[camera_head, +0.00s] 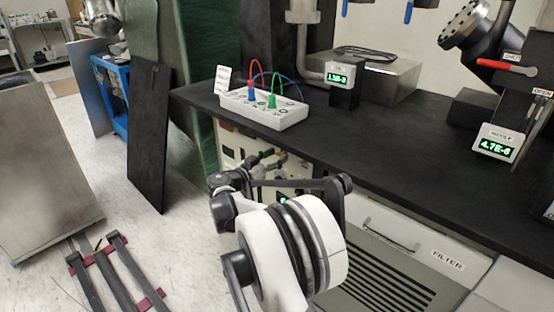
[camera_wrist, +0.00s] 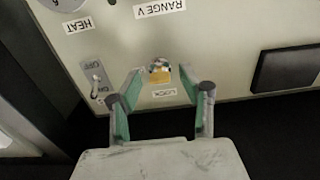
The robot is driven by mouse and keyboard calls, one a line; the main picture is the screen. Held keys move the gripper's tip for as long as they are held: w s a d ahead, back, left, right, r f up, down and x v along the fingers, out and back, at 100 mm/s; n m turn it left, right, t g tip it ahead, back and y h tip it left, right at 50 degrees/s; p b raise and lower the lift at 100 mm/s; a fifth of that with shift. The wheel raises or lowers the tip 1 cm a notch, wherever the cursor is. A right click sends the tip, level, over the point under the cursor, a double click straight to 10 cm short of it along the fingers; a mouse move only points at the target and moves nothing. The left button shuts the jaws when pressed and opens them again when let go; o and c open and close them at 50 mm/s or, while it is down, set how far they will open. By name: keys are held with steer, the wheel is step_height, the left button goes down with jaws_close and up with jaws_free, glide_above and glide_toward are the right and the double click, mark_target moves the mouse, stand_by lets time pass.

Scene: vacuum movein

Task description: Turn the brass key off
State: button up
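The brass key (camera_wrist: 159,70) shows in the wrist view as a small yellow and brass piece on a cream control panel (camera_wrist: 225,60), above a label that seems to read LOCK. Its exact angle is too small to tell. My gripper (camera_wrist: 160,80) is open, with one green-padded finger on each side of the key. A gap shows between each fingertip and the key. In the head view my gripper (camera_head: 264,165) is in front of the panel under the black bench; the key cannot be made out there.
A toggle switch (camera_wrist: 96,86) marked OFF and ON sits left of the key, with HEAT and RANGE labels above. A dark rectangle (camera_wrist: 285,69) is at the right. The bench (camera_head: 370,150) overhangs the panel. A white box (camera_head: 263,108) with colored leads stands on it.

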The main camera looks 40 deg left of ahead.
steer(key=shift+w, duration=0.35)
steer(key=shift+c, duration=0.5)
jaws_close()
